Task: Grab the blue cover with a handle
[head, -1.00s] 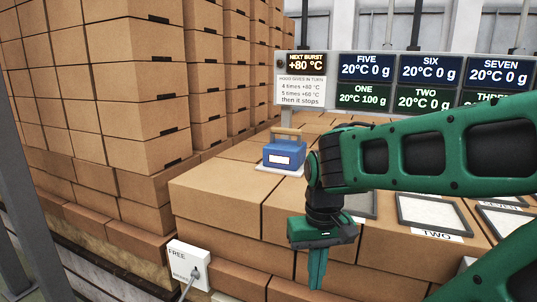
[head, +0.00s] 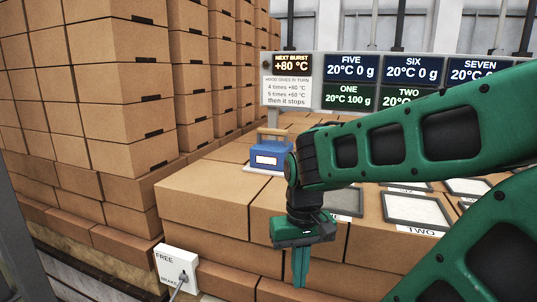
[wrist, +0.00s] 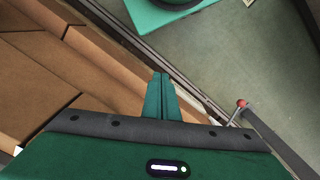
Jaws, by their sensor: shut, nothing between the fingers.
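The blue cover (head: 267,151) is a blue box-like thing with a tan handle on top and a small lit panel in front. It sits on a white base on top of the cardboard boxes, left of my arm in the head view. My gripper (head: 301,284) points down in front of the box stack, nearer to me and lower than the cover. Its green fingers are together and empty. They also show together in the wrist view (wrist: 161,97), where the cover is not seen.
Grey-framed pads (head: 417,211) lie on the boxes at the right, one labelled TWO. A display board (head: 380,80) stands behind. Tall box stacks (head: 95,90) rise at the left. A white FREE/BRAKE switch box (head: 176,268) is at the front. The wrist view shows a red-knobbed lever (wrist: 241,103).

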